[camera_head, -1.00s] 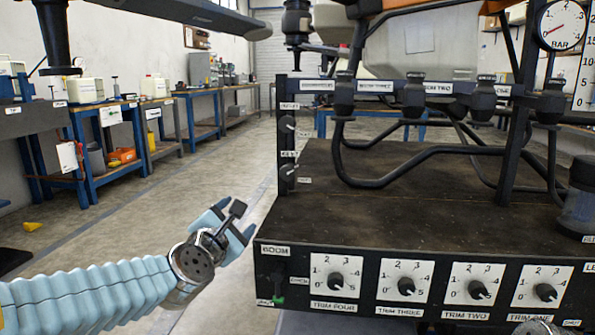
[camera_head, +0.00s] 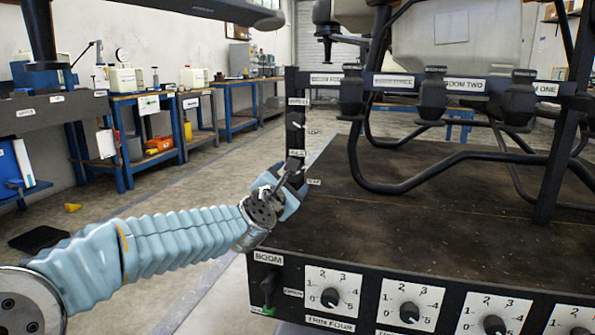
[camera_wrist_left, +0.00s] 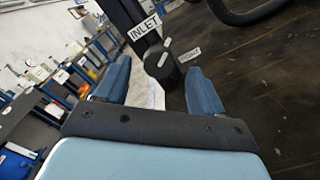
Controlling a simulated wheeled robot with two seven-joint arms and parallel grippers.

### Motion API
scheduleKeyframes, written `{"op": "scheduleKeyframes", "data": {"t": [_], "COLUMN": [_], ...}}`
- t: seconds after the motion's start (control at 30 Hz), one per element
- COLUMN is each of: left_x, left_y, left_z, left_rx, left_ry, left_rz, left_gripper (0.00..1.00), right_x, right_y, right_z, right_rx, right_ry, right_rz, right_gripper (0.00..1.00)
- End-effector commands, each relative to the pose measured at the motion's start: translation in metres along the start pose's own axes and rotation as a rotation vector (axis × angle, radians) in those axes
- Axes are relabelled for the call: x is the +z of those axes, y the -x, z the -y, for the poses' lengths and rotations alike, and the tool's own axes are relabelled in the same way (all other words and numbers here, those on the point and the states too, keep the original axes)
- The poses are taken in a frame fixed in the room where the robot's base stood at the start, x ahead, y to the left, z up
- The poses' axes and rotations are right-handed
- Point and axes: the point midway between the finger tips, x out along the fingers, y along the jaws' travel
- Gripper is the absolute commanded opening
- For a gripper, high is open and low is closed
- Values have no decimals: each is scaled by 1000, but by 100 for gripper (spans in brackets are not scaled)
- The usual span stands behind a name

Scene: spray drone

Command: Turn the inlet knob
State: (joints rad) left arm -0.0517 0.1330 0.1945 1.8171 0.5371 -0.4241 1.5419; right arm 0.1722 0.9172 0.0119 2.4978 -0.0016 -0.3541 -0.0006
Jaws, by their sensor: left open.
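The inlet knob (camera_wrist_left: 160,62) is a dark round knob with a pale mark on its post, below a white label reading INLET (camera_wrist_left: 145,27). In the left wrist view it sits between and slightly beyond the fingertips of my left gripper (camera_wrist_left: 158,68). The fingers are spread, one on each side, and I cannot tell whether either touches it. In the head view my left gripper (camera_head: 291,184) is at the foot of the black post (camera_head: 296,100) on the bench's left edge and mostly hides the knob. My right gripper is not in view.
Another knob (camera_head: 297,121) is higher on the same post. A boom lever (camera_head: 267,288) and trim dials (camera_head: 330,297) line the front panel. Black bent tubing (camera_head: 440,160) stands over the dark deck (camera_head: 420,215). Open floor lies to the left.

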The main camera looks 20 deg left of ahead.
Motion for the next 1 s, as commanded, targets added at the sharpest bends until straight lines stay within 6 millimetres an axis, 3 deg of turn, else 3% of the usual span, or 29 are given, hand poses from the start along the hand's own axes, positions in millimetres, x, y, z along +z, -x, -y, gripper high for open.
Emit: {"op": "scheduleKeyframes", "data": {"t": [0.1, 0.3, 0.67, 1.0], "left_x": [0, 0, 0, 0], "left_y": [-25, -50, -56, -56], "left_z": [0, 0, 0, 0], "left_rx": [-1, 0, 0, 0], "left_ry": [0, 0, 0, 0], "left_rz": [-1, -1, 0, 0], "left_gripper": [69, 69, 69, 18], "right_x": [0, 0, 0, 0], "right_y": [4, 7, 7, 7], "right_z": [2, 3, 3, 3], "right_rx": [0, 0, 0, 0], "right_ry": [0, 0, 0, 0], "right_rz": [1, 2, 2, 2], "right_gripper": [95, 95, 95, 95]}}
